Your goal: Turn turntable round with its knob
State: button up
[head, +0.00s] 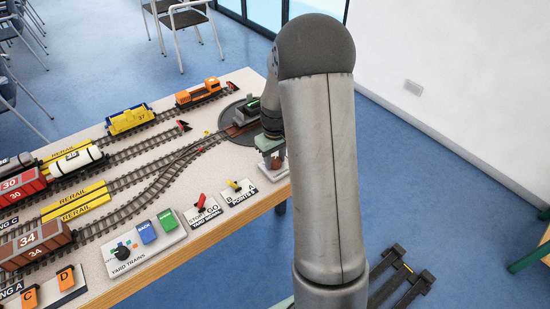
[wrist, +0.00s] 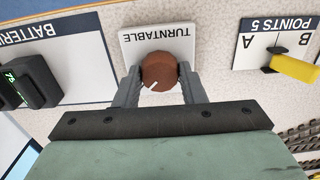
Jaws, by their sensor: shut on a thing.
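The turntable (head: 228,125) is a dark round disc with a brown bridge track, at the right end of the layout in the head view. My arm hides part of it. Its knob (wrist: 160,70) is round and red-brown with a pale pointer mark, on a white plate (wrist: 157,38) labelled TURNTABLE in the wrist view. The pointer mark faces the lower left of that picture. My gripper (wrist: 159,82) is shut on the knob, one finger on each side. In the head view my gripper (head: 271,158) is at the table's right edge, and the knob cannot be made out.
A POINTS 5 plate with a yellow lever (wrist: 295,67) lies right of the knob in the wrist view. A BATTERIES plate with a black charger (wrist: 35,82) is on the left. Tracks with trains, including an orange locomotive (head: 198,93), fill the table beyond.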

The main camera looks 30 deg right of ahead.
aim_at(275, 160)
jog(key=o, duration=1)
jog(key=shift+r, duration=0.1)
notch_tip(275, 160, up, 17)
jog(key=shift+r, duration=0.15)
jog(key=s+a, duration=0.5)
jog(key=s, duration=0.3)
jog(key=s+a+f+m+p, duration=0.1)
jog(key=s+a, duration=0.4)
jog(key=s, duration=0.3)
jog(key=s+a+p, duration=0.1)
jog(key=s+a, duration=0.4)
jog(key=s, duration=0.3)
jog(key=shift+s+a+f, duration=0.15)
jog(key=shift+s+f, duration=0.1)
jog(key=shift+f, duration=0.15)
